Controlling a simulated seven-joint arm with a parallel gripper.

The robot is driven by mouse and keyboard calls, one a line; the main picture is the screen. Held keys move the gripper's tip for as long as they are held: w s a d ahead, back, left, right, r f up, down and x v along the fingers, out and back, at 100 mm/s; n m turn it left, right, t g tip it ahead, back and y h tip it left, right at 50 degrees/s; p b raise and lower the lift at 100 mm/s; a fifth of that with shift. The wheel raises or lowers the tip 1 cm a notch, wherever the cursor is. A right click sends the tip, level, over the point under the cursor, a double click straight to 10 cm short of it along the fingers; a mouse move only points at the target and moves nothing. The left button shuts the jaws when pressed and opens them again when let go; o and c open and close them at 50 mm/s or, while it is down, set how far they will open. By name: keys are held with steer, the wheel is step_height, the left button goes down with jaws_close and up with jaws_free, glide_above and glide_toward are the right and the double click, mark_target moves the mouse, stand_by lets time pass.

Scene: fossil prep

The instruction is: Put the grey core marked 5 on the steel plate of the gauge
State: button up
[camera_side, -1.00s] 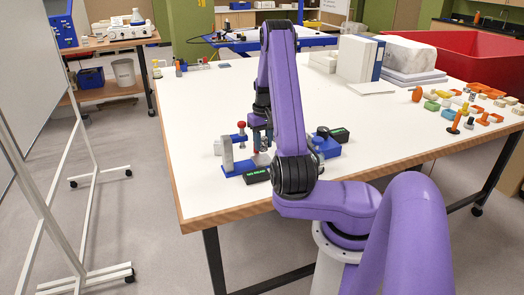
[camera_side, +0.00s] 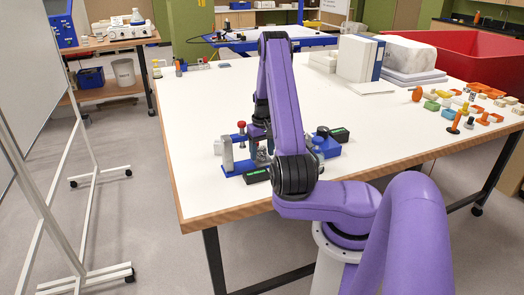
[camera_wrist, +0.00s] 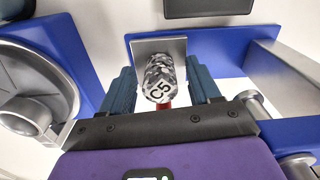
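The grey speckled core marked C5 (camera_wrist: 158,82) shows in the wrist view. It appears to stand on the square steel plate (camera_wrist: 142,46) of the blue gauge (camera_wrist: 212,36). My gripper (camera_wrist: 161,78) is open, with one teal finger on each side of the core and a visible gap on both sides. In the side view the gauge (camera_side: 228,157) is near the table's front edge, and my arm hides part of it and most of the gripper.
Another blue device with a round metal part (camera_wrist: 38,95) is at the left of the wrist view. A metal post (camera_wrist: 285,75) rises at the right. White blocks (camera_side: 355,58), a red bin (camera_side: 455,58) and several small coloured pieces lie farther right.

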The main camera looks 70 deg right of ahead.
mark_target(262, 148)
step_height(262, 148, up, 12)
steer(key=shift+r, duration=0.2)
stand_by(0.6)
